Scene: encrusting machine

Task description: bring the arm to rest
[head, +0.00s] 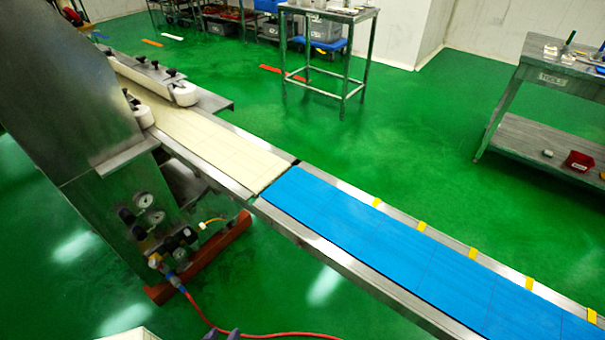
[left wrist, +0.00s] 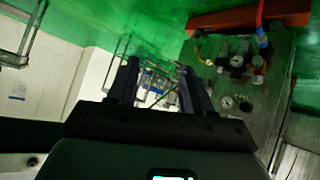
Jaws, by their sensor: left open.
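My left gripper (left wrist: 158,84) shows in the left wrist view with its two dark fingers spread apart and nothing between them. In the head view only the dark tips of my left gripper (head: 222,335) show at the bottom edge, left of the middle. They are low, in front of the machine's red foot and near the red hose. My right gripper is in neither view.
The encrusting machine (head: 75,110) stands at left, with gauges and a red base bar (head: 205,262). A cream belt (head: 205,140) meets a blue belt (head: 370,240) running to the lower right. A red hose (head: 290,336) crosses the green floor. A steel table (head: 328,12) stands behind.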

